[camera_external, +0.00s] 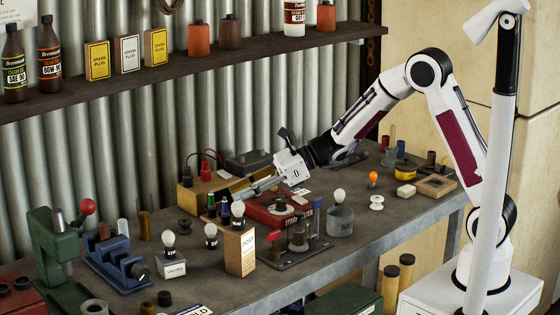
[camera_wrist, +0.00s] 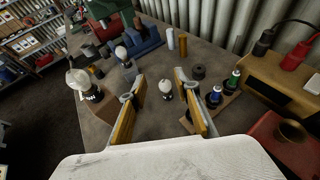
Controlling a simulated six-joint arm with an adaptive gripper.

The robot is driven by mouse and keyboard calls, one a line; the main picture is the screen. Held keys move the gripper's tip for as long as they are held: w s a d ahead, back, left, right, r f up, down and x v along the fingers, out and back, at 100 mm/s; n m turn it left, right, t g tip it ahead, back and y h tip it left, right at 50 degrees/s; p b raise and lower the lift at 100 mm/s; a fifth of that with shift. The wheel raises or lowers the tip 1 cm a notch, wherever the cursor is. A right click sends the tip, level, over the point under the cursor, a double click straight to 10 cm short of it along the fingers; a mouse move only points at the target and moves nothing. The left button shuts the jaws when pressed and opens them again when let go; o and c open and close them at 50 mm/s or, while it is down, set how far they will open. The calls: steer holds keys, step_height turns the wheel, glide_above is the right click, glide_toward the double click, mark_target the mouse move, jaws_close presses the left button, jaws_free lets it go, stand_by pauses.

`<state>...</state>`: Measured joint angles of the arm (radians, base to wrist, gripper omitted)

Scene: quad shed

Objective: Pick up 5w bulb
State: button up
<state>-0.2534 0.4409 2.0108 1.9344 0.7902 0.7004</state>
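In the external view my gripper (camera_external: 238,190) is above the bench.
Small blue and green bottles (camera_wrist: 222,92) stand close right of my fingers. A blue vise-like block (camera_external: 118,258) and green press (camera_external: 52,250) are at left. A red box (camera_external: 280,212) lies beneath my arm. Another bulb (camera_external: 339,195) tops a grey tin (camera_external: 340,222).

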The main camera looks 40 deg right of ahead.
glide_toward(211, 235)
steer(key=shift+w+d+r, duration=0.1)
steer(key=shift+w, duration=0.35)
steer(key=shift+w+d+r, duration=0.1)
steer(key=shift+w+r, duration=0.05)
steer(key=shift+w, duration=0.25)
steer(key=shift+w+a+f, duration=0.25)
steer(key=shift+w+a, duration=0.05)
steer(key=shift+a, duration=0.2)
steer(key=shift+x, duration=3.15)
steer(key=c, duration=0.9)
